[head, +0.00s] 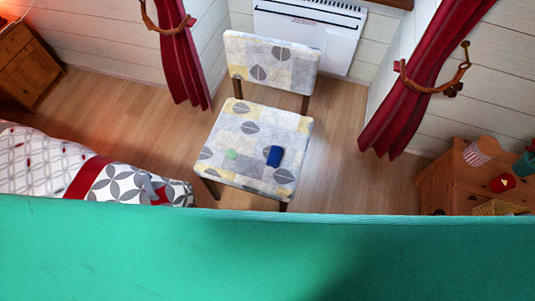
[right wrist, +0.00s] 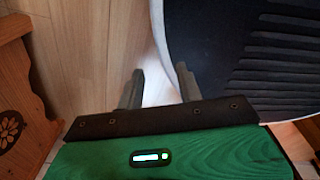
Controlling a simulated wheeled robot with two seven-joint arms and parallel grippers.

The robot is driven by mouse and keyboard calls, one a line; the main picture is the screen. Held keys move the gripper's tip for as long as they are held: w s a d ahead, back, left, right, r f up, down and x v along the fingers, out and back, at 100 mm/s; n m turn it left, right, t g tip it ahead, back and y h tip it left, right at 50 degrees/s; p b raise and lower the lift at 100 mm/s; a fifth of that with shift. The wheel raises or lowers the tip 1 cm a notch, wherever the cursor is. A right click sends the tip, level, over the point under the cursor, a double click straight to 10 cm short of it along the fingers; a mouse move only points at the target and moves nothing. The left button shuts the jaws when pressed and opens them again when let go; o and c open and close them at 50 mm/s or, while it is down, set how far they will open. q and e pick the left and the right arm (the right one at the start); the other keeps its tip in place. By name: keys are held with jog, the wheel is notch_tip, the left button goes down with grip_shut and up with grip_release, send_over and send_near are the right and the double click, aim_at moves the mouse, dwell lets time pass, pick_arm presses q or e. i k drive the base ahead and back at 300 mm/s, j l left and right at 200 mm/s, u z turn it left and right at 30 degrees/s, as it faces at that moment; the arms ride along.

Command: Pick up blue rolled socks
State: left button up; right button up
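A small dark blue bundle, which looks like the blue rolled socks (head: 274,156), lies on the seat of a patterned chair (head: 232,117), right of the seat's middle. A small pale green item (head: 231,154) lies to its left, apart from it. My right gripper (right wrist: 158,76) shows only in the right wrist view. Its two fingers are apart with nothing between them, above the wooden floor. The socks are not in that view. My left gripper is in neither view.
A bed (head: 45,165) stands at the left and a wooden cabinet (head: 440,185) with several small items at the right. Red curtains (head: 410,95) hang behind. A heater (head: 308,30) is behind the chair. Carved wooden furniture (right wrist: 22,85) is left of my right gripper. Wooden floor (head: 335,170) is clear around the chair.

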aim_at(273, 159)
jog(key=i+l+u, duration=0.1)
jog(key=l+u, duration=0.15)
jog(key=u, duration=0.25)
jog(key=i+l+u, duration=0.1)
jog(key=l+u, duration=0.15)
jog(key=u, duration=0.2)
jog(key=l+u, duration=0.4)
jog(key=l, duration=1.8)
